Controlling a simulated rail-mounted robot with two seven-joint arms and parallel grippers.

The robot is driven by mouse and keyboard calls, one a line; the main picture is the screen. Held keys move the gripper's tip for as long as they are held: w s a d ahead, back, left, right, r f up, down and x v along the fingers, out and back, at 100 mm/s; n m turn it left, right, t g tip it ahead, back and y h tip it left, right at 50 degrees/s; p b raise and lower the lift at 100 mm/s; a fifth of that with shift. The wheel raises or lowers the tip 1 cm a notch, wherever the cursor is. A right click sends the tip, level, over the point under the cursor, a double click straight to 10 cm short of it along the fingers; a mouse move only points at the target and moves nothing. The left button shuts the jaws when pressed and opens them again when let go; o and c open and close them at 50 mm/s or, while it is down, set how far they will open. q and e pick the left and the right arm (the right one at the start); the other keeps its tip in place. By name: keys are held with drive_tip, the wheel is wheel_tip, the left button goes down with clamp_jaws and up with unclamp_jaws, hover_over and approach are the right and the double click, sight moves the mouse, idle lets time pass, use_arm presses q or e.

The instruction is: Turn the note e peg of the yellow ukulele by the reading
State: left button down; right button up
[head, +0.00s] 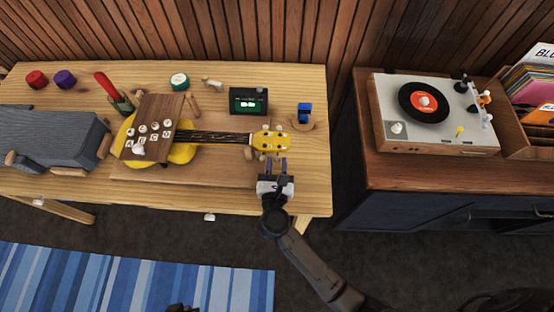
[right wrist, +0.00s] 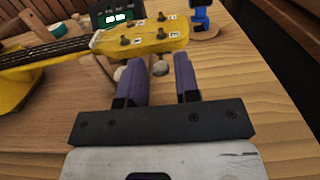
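The yellow ukulele (head: 182,153) lies on the workbench with its headstock (head: 270,139) pointing right. In the right wrist view the headstock (right wrist: 150,38) carries several dark posts with small white letter labels, too blurred to read surely. Two pale round peg knobs stick out on its near side: one knob (right wrist: 160,68) shows between my right fingers, the other (right wrist: 120,73) beside the left finger. My right gripper (head: 277,161) is open just in front of the headstock, its purple fingers apart (right wrist: 158,62). The tuner with a lit green screen (head: 248,101) stands behind the neck; its reading is illegible.
A wooden board with lettered knobs (head: 155,122) covers part of the ukulele body. A blue item on a wooden stand (head: 304,114) is behind and right of the headstock. A grey case-like block (head: 50,138) lies at left. A record player (head: 435,112) is on the right cabinet.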

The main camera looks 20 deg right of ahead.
drive_tip(key=shift+w+d, duration=0.2)
drive_tip(key=shift+w, duration=0.25)
clamp_jaws()
